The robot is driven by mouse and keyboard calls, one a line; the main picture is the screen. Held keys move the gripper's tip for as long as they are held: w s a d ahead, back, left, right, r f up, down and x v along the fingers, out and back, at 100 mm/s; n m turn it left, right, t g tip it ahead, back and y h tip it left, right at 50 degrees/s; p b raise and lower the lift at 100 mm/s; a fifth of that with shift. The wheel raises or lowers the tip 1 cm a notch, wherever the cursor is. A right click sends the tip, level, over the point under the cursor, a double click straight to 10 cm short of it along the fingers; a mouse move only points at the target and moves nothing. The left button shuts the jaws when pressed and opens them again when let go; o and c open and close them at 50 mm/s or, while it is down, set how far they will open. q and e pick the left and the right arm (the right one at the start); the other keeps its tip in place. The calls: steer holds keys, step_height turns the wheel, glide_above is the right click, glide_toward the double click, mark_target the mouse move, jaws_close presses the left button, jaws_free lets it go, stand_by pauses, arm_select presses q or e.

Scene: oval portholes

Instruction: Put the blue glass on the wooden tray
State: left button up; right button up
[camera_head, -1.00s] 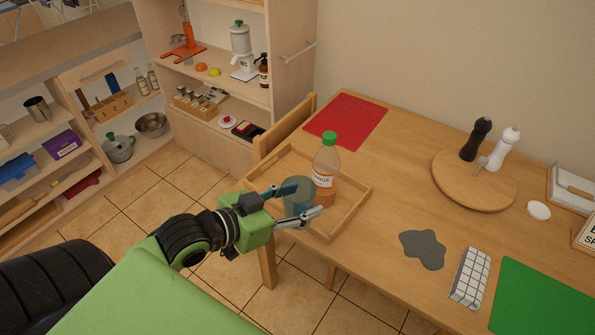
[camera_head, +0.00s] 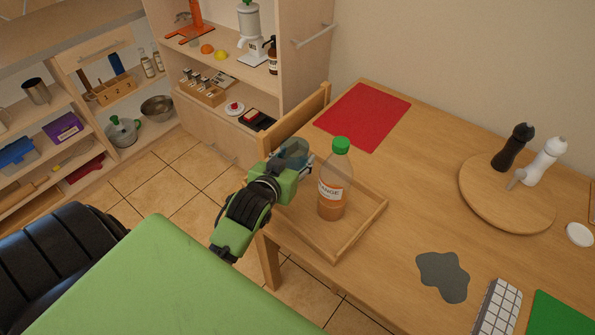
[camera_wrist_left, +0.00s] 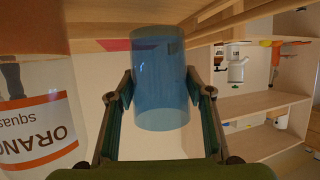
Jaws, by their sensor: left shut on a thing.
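The blue glass (camera_head: 292,151) is see-through and held in my left gripper (camera_head: 289,163), by the back left part of the wooden tray (camera_head: 361,226). In the left wrist view, the glass (camera_wrist_left: 160,85) sits between the two fingers, which are shut on its sides. That view is upside down. I cannot tell whether the glass touches the tray, as the gripper and arm hide its lower part and the tray's left side. An orange squash bottle (camera_head: 334,184) with a green cap stands upright on the tray, right of the glass. My right gripper is not in view.
A red mat (camera_head: 363,116) lies behind the tray. A chair (camera_head: 297,123) stands at the table's left edge. A grey mat (camera_head: 443,275) and a round board (camera_head: 507,194) with two mills are to the right. The tray's front part is clear.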

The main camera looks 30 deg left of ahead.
mark_target(295, 168)
arm_select(q)
step_height(295, 168, down, 3)
steer(key=shift+f, duration=0.45)
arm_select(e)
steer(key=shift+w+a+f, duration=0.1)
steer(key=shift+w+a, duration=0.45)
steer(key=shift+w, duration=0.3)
arm_select(q)
steer(key=shift+f, duration=0.15)
steer(key=o, duration=1.3)
steer(key=shift+c, duration=0.2)
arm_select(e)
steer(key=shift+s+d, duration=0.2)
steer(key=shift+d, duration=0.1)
